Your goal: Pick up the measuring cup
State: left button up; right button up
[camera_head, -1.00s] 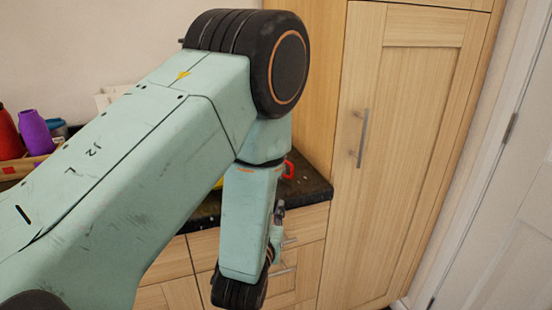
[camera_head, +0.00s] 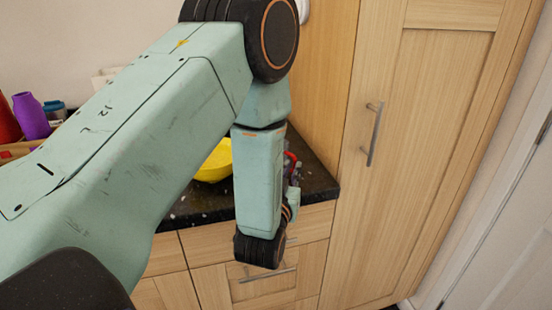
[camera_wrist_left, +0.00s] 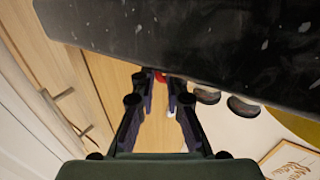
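A small red thing (camera_head: 290,158) shows on the dark counter just beyond my left gripper (camera_head: 294,178); it may be the measuring cup, but I cannot tell its full shape. In the left wrist view a bit of the red thing (camera_wrist_left: 160,77) shows between the fingertips of my left gripper (camera_wrist_left: 161,77), partly hidden by the dark slab. The fingers are apart, with a gap between them, and I see nothing held. My own left arm hides part of the counter. My right gripper is not in view.
A yellow bowl (camera_head: 214,164) sits on the black granite counter (camera_head: 318,181), partly behind my arm. Purple (camera_head: 31,116) and red (camera_head: 7,123) containers stand at the left. A tall wooden cabinet (camera_head: 425,120) closes off the right. Drawers (camera_head: 210,250) are below. Dark rounded things (camera_wrist_left: 242,107) show near the slab.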

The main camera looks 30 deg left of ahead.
pick_arm(q)
jog(key=shift+w+a, duration=0.1)
jog(key=shift+w, duration=0.5)
jog(key=shift+w+r, duration=0.2)
jog(key=shift+w, duration=0.2)
jog(key=shift+w+a+f, duration=0.1)
jog(key=shift+f, duration=0.05)
jog(key=shift+c, duration=1.2)
grip_shut()
jog(key=shift+d, duration=0.2)
jog(key=shift+a, duration=0.15)
